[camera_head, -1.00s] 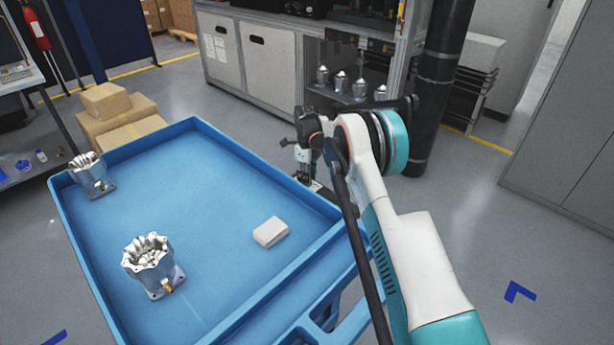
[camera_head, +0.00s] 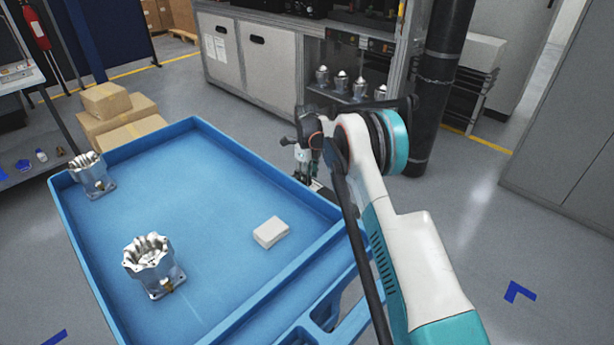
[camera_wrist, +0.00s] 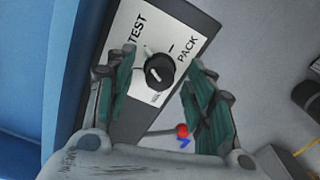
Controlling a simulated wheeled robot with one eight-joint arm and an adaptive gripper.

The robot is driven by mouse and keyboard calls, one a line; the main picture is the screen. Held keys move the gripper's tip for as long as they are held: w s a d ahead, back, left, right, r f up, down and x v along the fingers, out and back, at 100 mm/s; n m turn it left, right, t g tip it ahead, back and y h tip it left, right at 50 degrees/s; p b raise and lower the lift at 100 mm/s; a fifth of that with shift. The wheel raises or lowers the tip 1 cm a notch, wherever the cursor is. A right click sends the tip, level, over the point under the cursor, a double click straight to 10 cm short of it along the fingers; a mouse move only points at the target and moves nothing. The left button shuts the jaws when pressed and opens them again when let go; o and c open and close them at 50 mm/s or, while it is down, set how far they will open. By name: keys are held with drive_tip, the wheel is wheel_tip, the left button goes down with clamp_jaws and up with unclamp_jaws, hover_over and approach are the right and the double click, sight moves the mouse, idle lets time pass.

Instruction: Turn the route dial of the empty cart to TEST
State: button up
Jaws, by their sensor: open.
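The route dial (camera_wrist: 159,70) is a round black knob with a white mark, set on a white label plate (camera_wrist: 180,30). The plate reads TEST at upper left and PACK at upper right, with a small unreadable label below the knob. I cannot tell for certain where the mark points. My gripper (camera_wrist: 160,62) is open, its green-padded fingers on either side of the dial in the wrist view; contact is not clear. In the head view my gripper (camera_head: 304,178) is at the right edge of the blue cart (camera_head: 225,160), where my arm hides most of the plate.
The blue cart's tray holds a front housing (camera_head: 152,265), a back-left housing (camera_head: 91,173) and a white block (camera_head: 271,232). A red-tipped rod (camera_wrist: 182,130) shows below the dial. Cardboard boxes (camera_head: 120,110) stand behind the cart. A cabinet (camera_head: 255,60) stands at the back.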

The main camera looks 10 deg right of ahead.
drive_tip(key=shift+r, duration=0.1)
wheel_tip(320, 180, up, 12)
idle(0.5)
drive_tip(key=s+r+n+t, duration=0.4)
drive_tip(key=s+r+n, duration=0.9)
drive_tip(key=s+r, duration=0.9)
drive_tip(key=s+f+n+t, duration=0.1)
drive_tip(key=s+n, duration=0.5)
drive_tip(key=s, duration=0.7)
drive_tip(key=s+f+n+t, duration=0.2)
drive_tip(key=s+f+n, duration=0.2)
drive_tip(key=s, duration=1)
drive_tip(key=n, duration=0.3)
drive_tip(key=shift+d+f, duration=0.2)
drive_tip(key=shift+f, duration=0.05)
